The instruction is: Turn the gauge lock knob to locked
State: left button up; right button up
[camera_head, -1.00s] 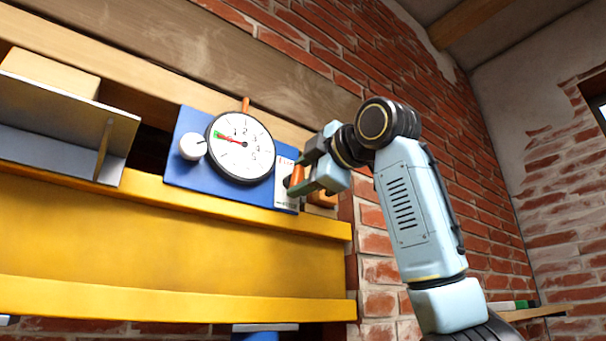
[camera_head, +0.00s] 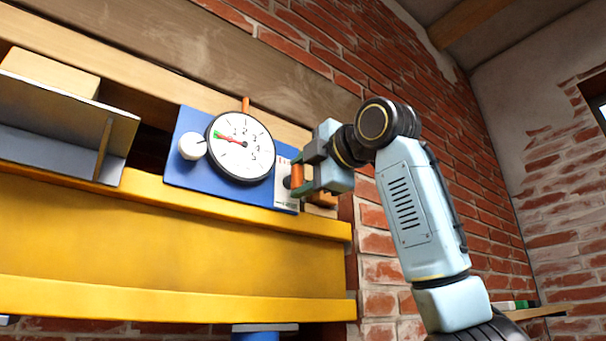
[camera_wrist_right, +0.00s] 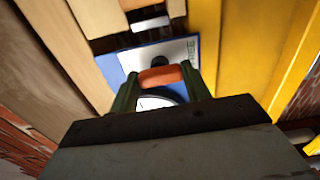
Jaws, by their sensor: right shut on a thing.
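The gauge lock knob (camera_head: 297,177) has an orange bar handle and sits on a white label plate (camera_head: 280,192) at the right end of the blue gauge panel (camera_head: 187,175). My right gripper (camera_head: 300,173) is shut on this knob, with a green finger on each side. In the right wrist view the orange handle (camera_wrist_right: 160,77) spans between the two fingers. My left gripper is not in view.
A white round knob (camera_head: 192,146) stands left of the dial. A yellow beam (camera_head: 170,245) runs below the panel, and a grey metal shelf (camera_head: 60,125) juts out at the left. Wooden boards lie above. Brick wall (camera_head: 480,200) is to the right.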

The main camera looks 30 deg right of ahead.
jog(key=o, duration=0.7)
jog(key=s+b, duration=0.1)
jog(key=s, duration=0.3)
jog(key=s+b, duration=0.1)
jog(key=s, duration=0.4)
jog(key=s+d+b, duration=0.1)
jog(key=s+b, duration=0.1)
jog(key=s, duration=0.2)
jog(key=shift+s, duration=0.15)
